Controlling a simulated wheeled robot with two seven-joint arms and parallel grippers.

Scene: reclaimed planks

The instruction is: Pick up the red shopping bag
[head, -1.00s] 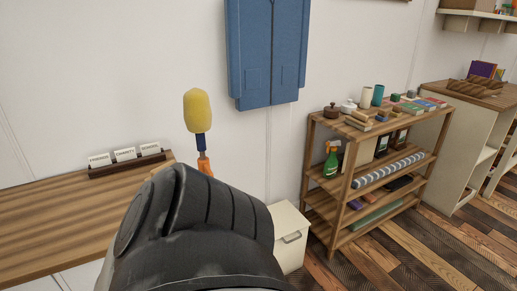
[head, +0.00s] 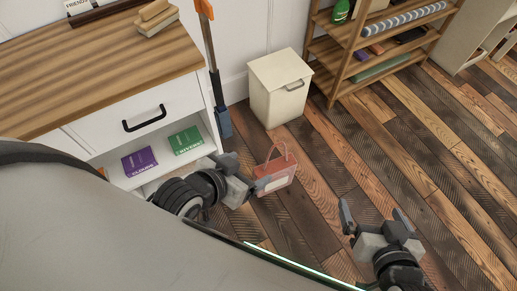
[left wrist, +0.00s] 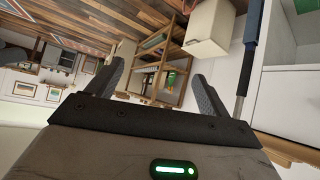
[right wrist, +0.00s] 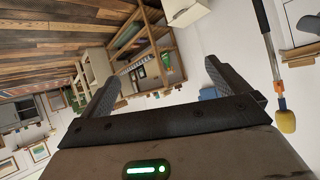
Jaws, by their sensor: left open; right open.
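The red shopping bag (head: 283,177) stands upright on the plank floor in the head view, its thin handle loop raised. It has a pale label on its front. My left gripper (head: 247,174) is open, just left of the bag; one finger overlaps the bag's left edge in the picture, and I cannot tell whether they touch. It also shows open and empty in the left wrist view (left wrist: 155,72). My right gripper (head: 373,212) is open and empty over the floor, right of the bag. The right wrist view shows its spread fingers (right wrist: 160,80).
A white desk with a wooden top (head: 110,65) and an open shelf with books (head: 186,140) stands at left. A long-handled duster (head: 222,120) leans beside it. A cream bin (head: 280,90) stands behind the bag, near a wooden rack (head: 345,45). Floor at right is clear.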

